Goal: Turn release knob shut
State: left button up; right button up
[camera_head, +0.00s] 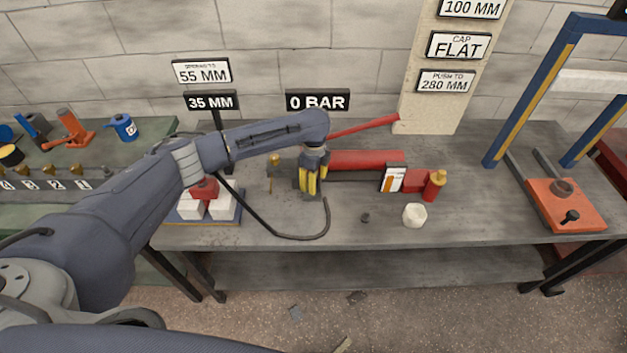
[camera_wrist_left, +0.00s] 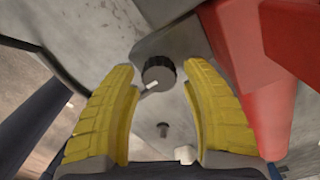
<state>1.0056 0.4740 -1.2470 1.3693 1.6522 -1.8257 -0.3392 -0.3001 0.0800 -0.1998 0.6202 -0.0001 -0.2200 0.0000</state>
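The release knob (camera_wrist_left: 159,74) is a dark ridged round knob with a grey face and a short pale bar beside it in the left wrist view. It sits by a grey metal part next to the red pump body (camera_wrist_left: 270,60). My left gripper (camera_wrist_left: 160,88) is open, its yellow fingers apart on either side of the knob with visible gaps. In the head view my left gripper (camera_head: 311,188) points down at the left end of the red pump (camera_head: 367,160) and hides the knob. My right gripper is not in view.
A red handle (camera_head: 366,125) slants above the pump. A black hose (camera_head: 285,232) curves across the bench front. A white cup (camera_head: 414,215) and a small dark part (camera_head: 365,217) stand front right. A blue press frame (camera_head: 530,95) stands at the right.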

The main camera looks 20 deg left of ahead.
pick_arm(q)
jog(key=shift+o, duration=0.5)
jog(key=shift+a, duration=0.1)
jog(key=shift+r, duration=0.3)
notch_tip(320, 180, up, 11)
jog(key=shift+r, duration=0.15)
